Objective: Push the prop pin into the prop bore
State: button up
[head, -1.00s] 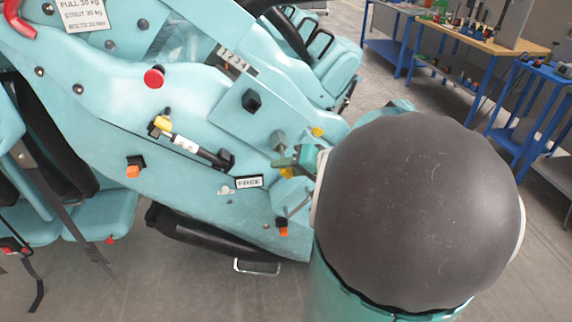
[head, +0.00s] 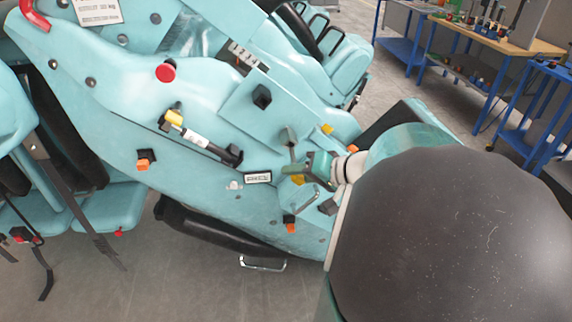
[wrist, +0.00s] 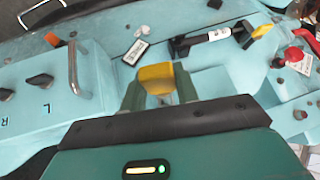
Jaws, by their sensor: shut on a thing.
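My gripper (head: 303,170) is at the lower right part of the turquoise car's side panel in the head view. In the wrist view its two green fingers (wrist: 158,92) are shut on a yellow block-like head, which I take to be the prop pin (wrist: 156,74). Yellow also shows by the fingers in the head view (head: 297,180). The pin's far end is hidden behind its head and the fingers. I cannot make out the prop bore or tell whether the pin is in it. A black, white and yellow strut (head: 200,139) lies on the panel to the left.
A small white label (head: 257,178) is left of the gripper. A grey lever (head: 289,143) stands just above it. A metal handle (wrist: 78,69) and black L and R knobs (wrist: 40,81) are on the left in the wrist view. A red knob (head: 166,72) is farther up.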

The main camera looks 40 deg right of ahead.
dwell(0.3)
jog(key=s+a, duration=0.3)
jog(key=s, duration=0.2)
jog(key=shift+a, duration=0.2)
dwell(0.3)
